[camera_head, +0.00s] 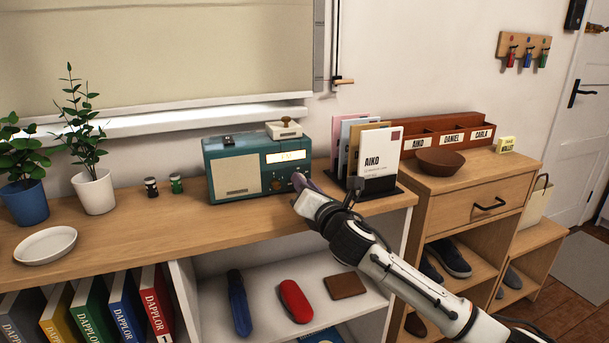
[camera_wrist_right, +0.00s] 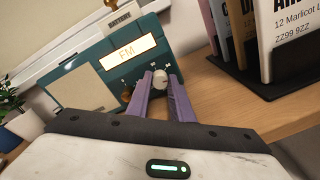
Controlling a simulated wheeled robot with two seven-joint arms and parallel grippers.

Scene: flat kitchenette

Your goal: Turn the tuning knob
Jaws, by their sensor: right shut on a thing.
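A teal radio (camera_head: 222,158) with a lit yellow dial stands on the wooden shelf top below the window. In the right wrist view the radio (camera_wrist_right: 83,56) shows its lit FM display (camera_wrist_right: 127,53). The tuning knob (camera_wrist_right: 160,79), pale and round, is at the lower right of the radio's front. My right gripper (camera_head: 300,181) reaches the radio's lower right front. In the right wrist view its two purple fingers (camera_wrist_right: 160,90) are shut on the knob, one on each side. My left gripper is not in view.
A letter rack (camera_head: 382,190) with upright cards stands close right of the radio. A white block (camera_head: 284,130) sits on top of the radio.

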